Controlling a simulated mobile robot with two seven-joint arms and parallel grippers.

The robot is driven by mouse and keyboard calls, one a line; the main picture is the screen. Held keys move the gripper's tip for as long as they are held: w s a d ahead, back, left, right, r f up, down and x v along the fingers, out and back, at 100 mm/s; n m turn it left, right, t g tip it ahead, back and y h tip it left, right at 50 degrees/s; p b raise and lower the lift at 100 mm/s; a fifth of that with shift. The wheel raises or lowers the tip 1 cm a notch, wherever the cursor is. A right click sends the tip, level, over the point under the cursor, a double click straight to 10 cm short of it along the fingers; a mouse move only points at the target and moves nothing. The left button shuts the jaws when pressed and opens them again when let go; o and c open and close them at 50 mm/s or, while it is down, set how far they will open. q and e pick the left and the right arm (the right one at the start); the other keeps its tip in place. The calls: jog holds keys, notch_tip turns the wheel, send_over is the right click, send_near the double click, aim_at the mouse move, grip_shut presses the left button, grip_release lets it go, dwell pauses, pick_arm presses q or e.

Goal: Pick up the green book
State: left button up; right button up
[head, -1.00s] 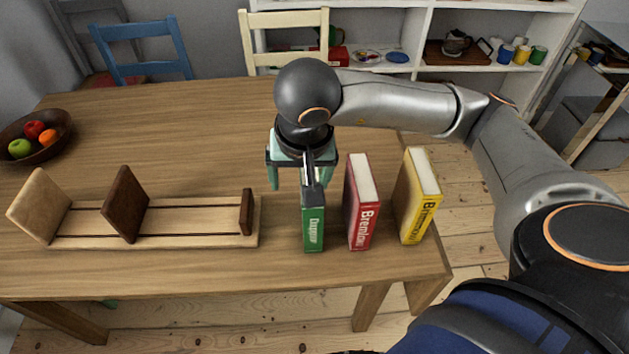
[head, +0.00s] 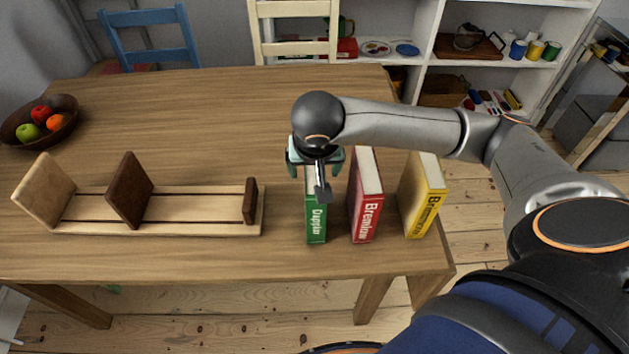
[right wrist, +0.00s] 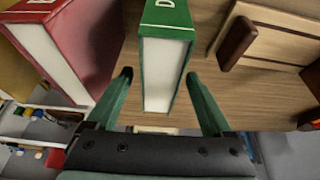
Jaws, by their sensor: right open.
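The green book (head: 316,224) stands upright on the wooden table, its spine toward the front edge. My right gripper (head: 316,172) is above and behind it, partly hiding its top in the head view. In the right wrist view the green book (right wrist: 166,52) lies ahead between the two open fingers of the right gripper (right wrist: 160,95), with a gap on each side. Nothing is held. My left gripper is not in view.
A red book (head: 364,205) stands close to the right of the green one, and a yellow book (head: 424,200) stands beyond it. A wooden book rack (head: 190,228) lies to the left. A fruit bowl (head: 62,128) sits at the far left. The table's middle back is clear.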

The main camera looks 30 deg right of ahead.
jog(key=shift+x, duration=1.3)
jog(key=shift+f+b, duration=0.25)
jog(key=shift+b, duration=0.25)
grip_shut()
dwell(1.0)
